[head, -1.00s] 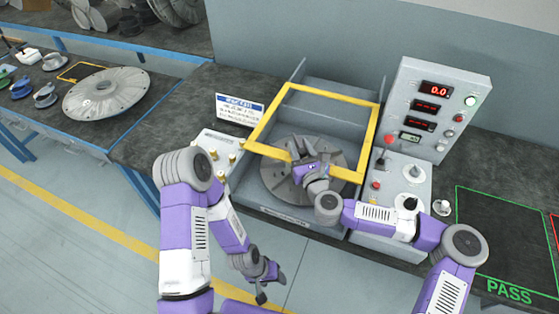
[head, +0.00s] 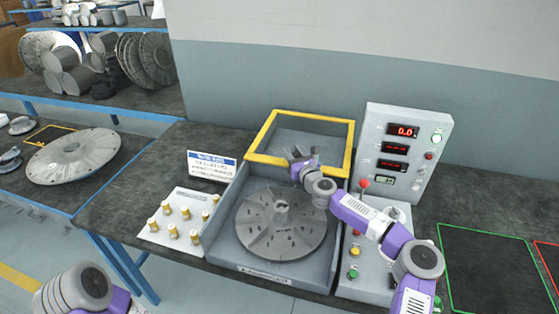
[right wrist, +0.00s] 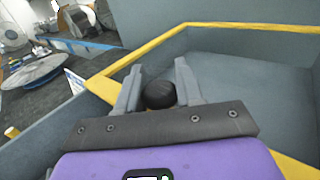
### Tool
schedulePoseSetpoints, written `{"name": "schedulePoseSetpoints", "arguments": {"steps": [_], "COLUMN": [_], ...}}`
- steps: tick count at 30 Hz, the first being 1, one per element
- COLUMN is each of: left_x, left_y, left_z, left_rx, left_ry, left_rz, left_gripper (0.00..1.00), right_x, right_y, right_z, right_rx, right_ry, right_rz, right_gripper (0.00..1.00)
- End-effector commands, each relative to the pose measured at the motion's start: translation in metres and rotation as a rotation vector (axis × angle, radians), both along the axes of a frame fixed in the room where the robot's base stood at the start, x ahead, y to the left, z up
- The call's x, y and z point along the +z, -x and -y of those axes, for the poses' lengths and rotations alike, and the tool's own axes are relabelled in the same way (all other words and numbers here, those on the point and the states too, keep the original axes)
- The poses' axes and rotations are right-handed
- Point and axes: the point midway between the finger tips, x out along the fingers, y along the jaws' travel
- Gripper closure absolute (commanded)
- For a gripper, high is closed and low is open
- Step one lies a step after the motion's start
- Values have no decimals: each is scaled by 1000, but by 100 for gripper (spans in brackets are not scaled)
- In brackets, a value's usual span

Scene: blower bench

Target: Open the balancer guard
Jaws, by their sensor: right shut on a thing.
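The balancer guard (head: 264,133), a yellow frame around a grey panel, stands raised at the back of the balancer housing (head: 337,233). The round grey disc (head: 281,238) in the housing shows uncovered. My right gripper (head: 299,157) is at the guard's front yellow bar. In the right wrist view my right gripper (right wrist: 160,82) is shut on a black knob (right wrist: 160,96) between its fingers; the yellow frame (right wrist: 150,58) runs behind it. My left gripper is out of view; only part of my left arm shows at the bottom left.
A control box (head: 408,150) with red displays stands right of the housing, its button panel (head: 352,285) in front. A white board with brass pegs (head: 173,232) and a sign (head: 212,166) are at left. A green-outlined area (head: 490,265) at right is empty.

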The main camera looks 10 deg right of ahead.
Motion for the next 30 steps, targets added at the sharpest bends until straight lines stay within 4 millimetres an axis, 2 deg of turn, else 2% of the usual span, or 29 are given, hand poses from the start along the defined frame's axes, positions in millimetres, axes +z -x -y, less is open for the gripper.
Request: {"name": "schedulePoseSetpoints", "arguments": {"steps": [10,11,15,25,30], "left_x": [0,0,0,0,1], "left_y": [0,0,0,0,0], "left_z": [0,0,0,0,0], "left_rx": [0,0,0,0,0], "left_ry": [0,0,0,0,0], "left_rz": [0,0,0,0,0], "left_gripper": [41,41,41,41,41], "right_x": [0,0,0,0,0], "right_y": [-1,-1,-1,0,13], "right_z": [2,2,2,1,4], "right_rx": [-4,-4,-4,-2,-3], "right_ry": [1,1,1,1,1], "right_rz": [0,0,0,0,-1], "right_gripper": [100,61,39,38,38]}}
